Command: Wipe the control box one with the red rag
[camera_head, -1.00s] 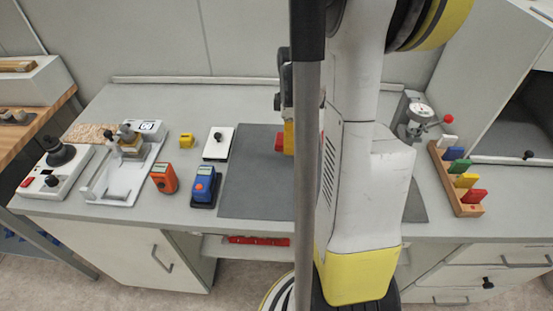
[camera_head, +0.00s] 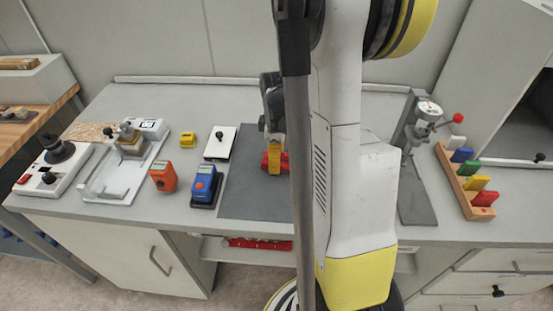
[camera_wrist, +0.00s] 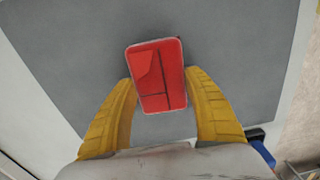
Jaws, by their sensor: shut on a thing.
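The folded red rag (camera_wrist: 158,76) sits between the yellow fingers of my gripper (camera_wrist: 160,82) in the wrist view. My gripper is shut on it, over the dark grey mat. In the head view my gripper (camera_head: 275,160) and part of the red rag (camera_head: 265,162) show above the mat, left of my arm. I cannot tell whether the rag touches the mat. A white control box (camera_head: 52,170) with black knobs and a red button stands at the far left of the bench. No label shows which box is number one.
The grey mat (camera_head: 240,190) lies mid-bench. Left of it are a blue device (camera_head: 203,184), an orange device (camera_head: 162,177), a white plate with a black knob (camera_head: 220,142) and a white fixture (camera_head: 122,165). A dial gauge stand (camera_head: 425,120) and a wooden rack (camera_head: 466,185) stand right.

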